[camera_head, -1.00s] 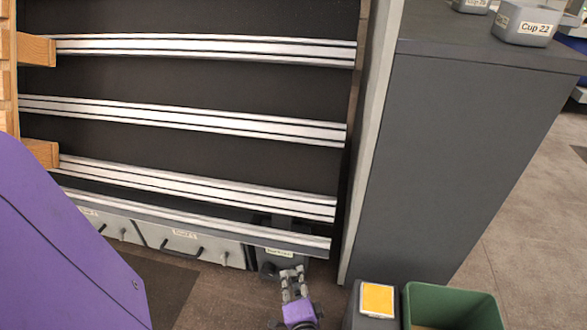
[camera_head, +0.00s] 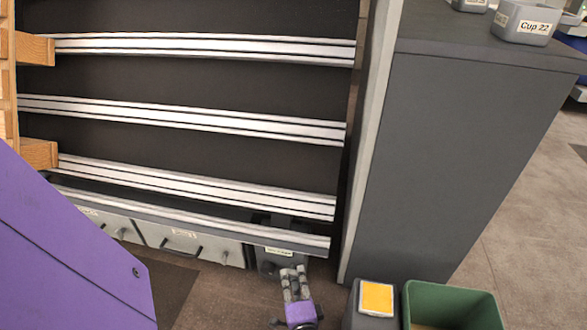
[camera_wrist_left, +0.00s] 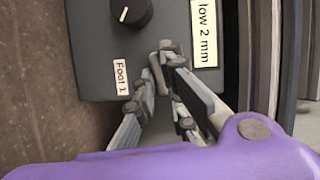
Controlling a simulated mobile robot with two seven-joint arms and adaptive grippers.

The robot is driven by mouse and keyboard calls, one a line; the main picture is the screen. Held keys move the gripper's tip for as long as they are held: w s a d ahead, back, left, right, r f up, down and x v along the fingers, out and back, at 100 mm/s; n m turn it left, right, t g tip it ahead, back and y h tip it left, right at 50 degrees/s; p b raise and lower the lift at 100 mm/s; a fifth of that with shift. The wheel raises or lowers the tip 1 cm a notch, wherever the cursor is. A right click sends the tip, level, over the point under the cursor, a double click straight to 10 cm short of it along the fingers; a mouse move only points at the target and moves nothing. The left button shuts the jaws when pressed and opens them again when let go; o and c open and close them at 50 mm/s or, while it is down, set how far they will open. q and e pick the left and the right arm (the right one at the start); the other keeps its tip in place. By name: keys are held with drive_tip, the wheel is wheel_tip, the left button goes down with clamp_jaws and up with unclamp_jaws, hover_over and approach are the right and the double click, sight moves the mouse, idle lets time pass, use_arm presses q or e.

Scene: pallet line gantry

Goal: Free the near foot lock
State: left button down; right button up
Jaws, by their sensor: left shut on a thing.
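The near foot lock is a dark grey box (camera_wrist_left: 98,68) low at the foot of the rack, with a "Foot 1" label, a "low 2 mm" label and a round black knob (camera_wrist_left: 131,13). The box also shows in the head view (camera_head: 268,263). My left gripper (camera_wrist_left: 162,68) is over the box, beside the labels. It is shut on a small grey lever (camera_wrist_left: 157,74) on the box, mostly hidden between the fingers. In the head view my left gripper (camera_head: 291,270) points up at the box from below. My right gripper is not in view.
Metal rails (camera_head: 200,122) cross the dark rack above. Grey drawers (camera_head: 190,243) stand left of the box. A tall grey cabinet (camera_head: 450,150) stands to the right. A grey post with a yellow top (camera_head: 377,299) and a green bin (camera_head: 450,298) stand near my gripper's right.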

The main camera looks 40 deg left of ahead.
use_arm(q)
drive_tip(key=c, duration=1.8)
unclamp_jaws()
drive_tip(key=shift+s+d, duration=0.35)
drive_tip(key=v, duration=0.6)
drive_tip(key=shift+s+d, duration=0.1)
drive_tip(key=shift+d, duration=0.15)
drive_tip(key=shift+s, duration=0.1)
